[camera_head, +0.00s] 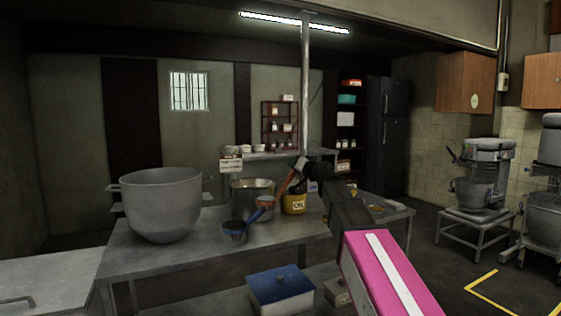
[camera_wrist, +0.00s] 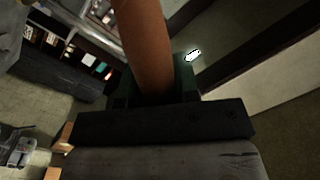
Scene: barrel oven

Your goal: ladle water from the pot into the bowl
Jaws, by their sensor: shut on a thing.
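A wide grey metal bowl (camera_head: 160,202) stands on the left of the steel table. A steel pot (camera_head: 251,186) stands right of it; its contents cannot be made out. A ladle (camera_head: 235,232) has a dark blue cup low over the table in front of the pot, and a blue shaft slanting up to the right. My gripper (camera_head: 301,165) is above and right of the pot, shut on a brown handle (camera_wrist: 147,45) that lines up roughly with the ladle's shaft. I cannot tell whether the cup touches the table or holds water.
A small orange-brown vessel (camera_head: 265,202) shows behind the shaft, partly hidden. A yellow oil tin (camera_head: 294,203) stands right of the pot. A blue-lidded box (camera_head: 280,289) is below the table top. A vertical pipe (camera_head: 305,90) rises behind my gripper. Mixers (camera_head: 484,180) stand at right.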

